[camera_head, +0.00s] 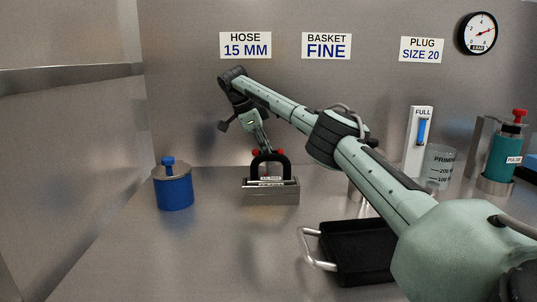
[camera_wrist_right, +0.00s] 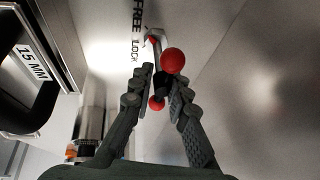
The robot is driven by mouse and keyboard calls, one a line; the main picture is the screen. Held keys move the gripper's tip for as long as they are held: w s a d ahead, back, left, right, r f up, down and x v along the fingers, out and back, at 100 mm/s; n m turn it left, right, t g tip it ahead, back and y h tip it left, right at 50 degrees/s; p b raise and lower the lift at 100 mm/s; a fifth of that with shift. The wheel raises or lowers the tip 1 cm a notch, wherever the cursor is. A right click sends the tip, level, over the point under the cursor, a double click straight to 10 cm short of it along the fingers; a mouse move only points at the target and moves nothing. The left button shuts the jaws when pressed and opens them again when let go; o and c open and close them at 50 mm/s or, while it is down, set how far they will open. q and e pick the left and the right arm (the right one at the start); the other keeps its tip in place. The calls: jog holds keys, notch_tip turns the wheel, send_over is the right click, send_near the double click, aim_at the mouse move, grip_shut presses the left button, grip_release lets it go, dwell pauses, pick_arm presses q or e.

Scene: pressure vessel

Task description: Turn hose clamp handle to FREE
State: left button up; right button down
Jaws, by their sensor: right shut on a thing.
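The hose clamp handle has two red ball knobs, the larger one (camera_wrist_right: 173,61) and a smaller one (camera_wrist_right: 156,103), with a dark middle part between my right fingers in the wrist view. In the head view its red knobs (camera_head: 281,152) show behind the black arch. The words FREE and LOCK (camera_wrist_right: 137,30) stand beside a silver piece with a red mark; which word the handle points to I cannot tell. My right gripper (camera_wrist_right: 161,84) is shut on the handle; in the head view it (camera_head: 266,147) reaches down behind the arch. My left gripper is out of view.
A black arched hose (camera_head: 270,160) stands on a labelled grey block (camera_head: 270,196) in front of the handle. A blue lidded pot (camera_head: 173,190) is to the left. A black tray (camera_head: 350,255), a beaker (camera_head: 438,165) and a teal bottle (camera_head: 505,158) are to the right.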

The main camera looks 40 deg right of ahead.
jog(key=shift+w+r, duration=0.1)
jog(key=shift+r, duration=0.05)
jog(key=c, duration=1.5)
grip_release()
jog(key=shift+o, duration=0.2)
jog(key=v, duration=1.2)
